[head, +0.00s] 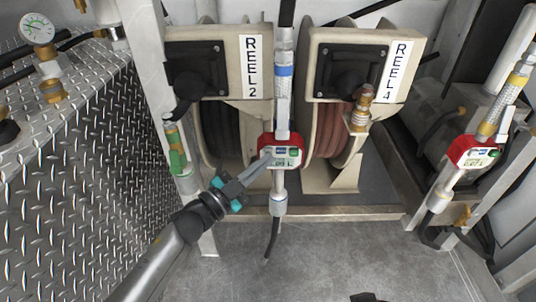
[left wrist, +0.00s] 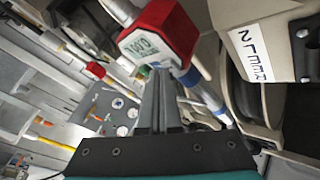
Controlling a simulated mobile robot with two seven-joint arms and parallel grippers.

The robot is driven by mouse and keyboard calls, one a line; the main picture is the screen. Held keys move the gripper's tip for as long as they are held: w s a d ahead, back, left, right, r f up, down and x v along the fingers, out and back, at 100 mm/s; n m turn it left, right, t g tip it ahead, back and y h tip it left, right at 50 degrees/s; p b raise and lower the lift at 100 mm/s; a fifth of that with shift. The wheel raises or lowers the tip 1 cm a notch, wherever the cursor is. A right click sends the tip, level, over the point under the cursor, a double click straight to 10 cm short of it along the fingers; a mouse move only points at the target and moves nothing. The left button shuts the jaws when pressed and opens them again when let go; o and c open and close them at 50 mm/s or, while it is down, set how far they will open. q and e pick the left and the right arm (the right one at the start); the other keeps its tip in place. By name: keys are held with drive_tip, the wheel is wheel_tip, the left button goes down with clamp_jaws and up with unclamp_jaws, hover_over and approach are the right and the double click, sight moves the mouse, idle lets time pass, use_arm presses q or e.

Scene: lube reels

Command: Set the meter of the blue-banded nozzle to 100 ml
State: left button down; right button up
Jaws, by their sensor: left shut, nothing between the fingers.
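The blue-banded nozzle (head: 284,72) hangs upright in the middle of the head view, in front of the reels.
A yellow-banded nozzle with a red meter (head: 472,152) stands at the right. Reel 2 (head: 220,107) and Reel 4 (head: 330,125) are behind the blue-banded nozzle. The floor in front is mostly clear.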

sight(294, 152)
use_arm(q)
drive_tip(key=shift+w, duration=0.15)
idle(0.4)
drive_tip(key=shift+s+p, duration=0.65)
drive_tip(key=shift+s, duration=0.5)
drive_tip(key=d, duration=0.6)
drive_tip(key=shift+w, duration=0.35)
